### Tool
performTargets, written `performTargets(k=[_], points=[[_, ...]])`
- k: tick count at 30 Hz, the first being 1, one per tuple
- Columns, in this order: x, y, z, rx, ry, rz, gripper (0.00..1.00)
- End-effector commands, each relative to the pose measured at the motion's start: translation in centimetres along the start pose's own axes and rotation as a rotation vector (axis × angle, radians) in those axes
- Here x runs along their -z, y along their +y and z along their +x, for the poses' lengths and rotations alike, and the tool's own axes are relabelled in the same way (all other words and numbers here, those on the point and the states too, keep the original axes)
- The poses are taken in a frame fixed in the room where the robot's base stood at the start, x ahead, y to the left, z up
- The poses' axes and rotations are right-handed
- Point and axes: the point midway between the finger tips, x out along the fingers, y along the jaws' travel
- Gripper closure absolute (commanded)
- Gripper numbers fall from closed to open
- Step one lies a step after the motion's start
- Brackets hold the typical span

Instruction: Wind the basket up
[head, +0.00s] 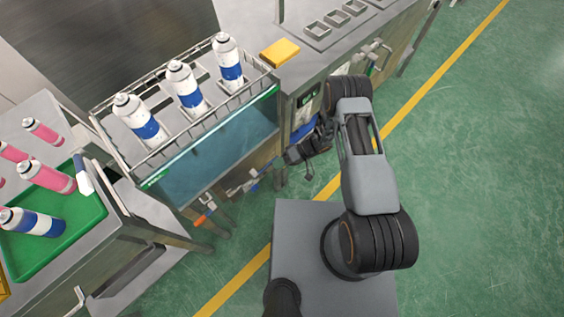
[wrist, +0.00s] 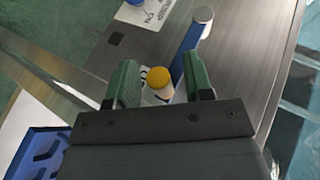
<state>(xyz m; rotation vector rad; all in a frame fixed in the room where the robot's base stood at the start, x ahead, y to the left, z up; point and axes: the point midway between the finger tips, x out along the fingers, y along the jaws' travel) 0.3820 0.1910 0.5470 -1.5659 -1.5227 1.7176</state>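The wire basket (head: 226,108) holds three white cans with blue bands, upright to slightly tilted in the picture. It sits at the top of a glass-fronted tank (head: 222,150). My gripper (head: 299,153) is at the front of the machine, right of the tank; its fingers are too small there to read. In the wrist view, its two green fingers (wrist: 160,66) are apart. The knob's lower part is hidden by my gripper.
A yellow block (head: 279,52) lies on the bench right of the basket. Pipes and valves (head: 247,186) line the machine front. The green floor (head: 480,170) at the right is clear.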

Motion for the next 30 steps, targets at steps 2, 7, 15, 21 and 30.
performTargets(k=[2, 7, 15, 21, 30], points=[[-0.3, 0.2, 0.2, -0.003, -0.006, 0.004, 0.55], [-0.2, 0.2, 0.0, -0.004, 0.0, 0.003, 0.55], [0.1, 0.2, -1.9, -0.004, 0.009, 0.001, 0.55], [0.1, 0.1, -5.9, -0.004, 0.008, -0.001, 0.55], [-0.1, 0.1, -11.2, -0.003, 0.001, -0.001, 0.55]])
